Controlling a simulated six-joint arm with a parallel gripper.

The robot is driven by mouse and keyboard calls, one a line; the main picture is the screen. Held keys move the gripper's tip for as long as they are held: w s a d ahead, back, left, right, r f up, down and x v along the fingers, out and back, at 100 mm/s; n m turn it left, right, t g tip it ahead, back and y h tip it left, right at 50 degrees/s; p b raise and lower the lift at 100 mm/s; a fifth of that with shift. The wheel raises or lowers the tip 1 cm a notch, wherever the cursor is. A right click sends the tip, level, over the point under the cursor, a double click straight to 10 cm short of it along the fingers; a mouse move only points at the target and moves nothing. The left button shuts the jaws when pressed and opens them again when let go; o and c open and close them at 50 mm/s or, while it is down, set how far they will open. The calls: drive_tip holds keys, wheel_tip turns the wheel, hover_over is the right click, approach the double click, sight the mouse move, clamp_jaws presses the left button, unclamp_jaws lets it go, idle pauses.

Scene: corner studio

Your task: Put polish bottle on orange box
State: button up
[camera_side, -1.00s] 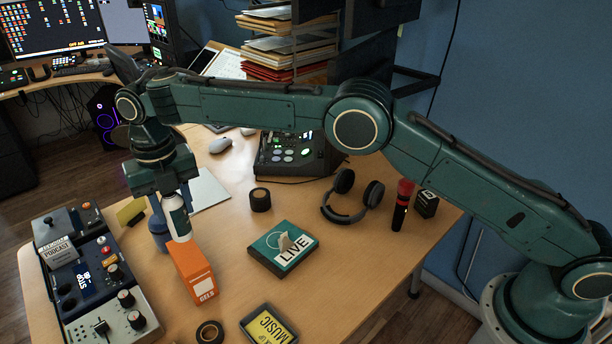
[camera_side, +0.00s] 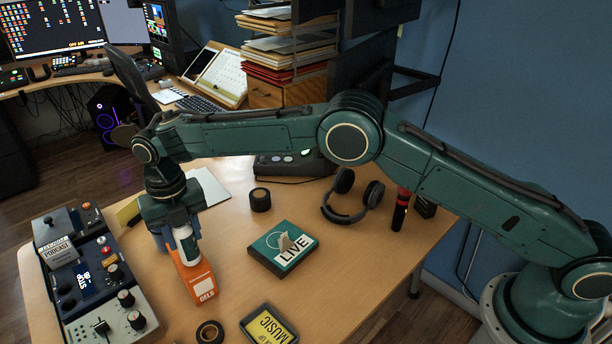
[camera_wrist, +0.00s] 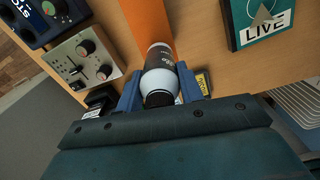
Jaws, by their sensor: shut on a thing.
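The bottle (camera_wrist: 160,64) hangs roughly upright. The orange box (camera_side: 196,279), with a white "GELS" label, stands on the desk under the bottle. In the wrist view the orange box (camera_wrist: 149,22) shows beyond the bottle's far end. I cannot tell whether the bottle touches the box top.
An audio mixer (camera_side: 90,280) stands left of the box. A teal "LIVE" box (camera_side: 283,249) lies to its right. A tape roll (camera_side: 210,332) and a "MUSIC" frame (camera_side: 268,325) lie in front. Headphones (camera_side: 352,201) and a black roll (camera_side: 260,200) are farther back.

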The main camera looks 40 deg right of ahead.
drive_tip(key=shift+f, duration=0.3)
drive_tip(key=shift+f, duration=0.15)
drive_tip(key=o, duration=1)
drive_tip(key=shift+o, duration=0.2)
wheel_tip(320, 180, up, 12)
drive_tip(key=shift+r, duration=0.15)
idle(0.3)
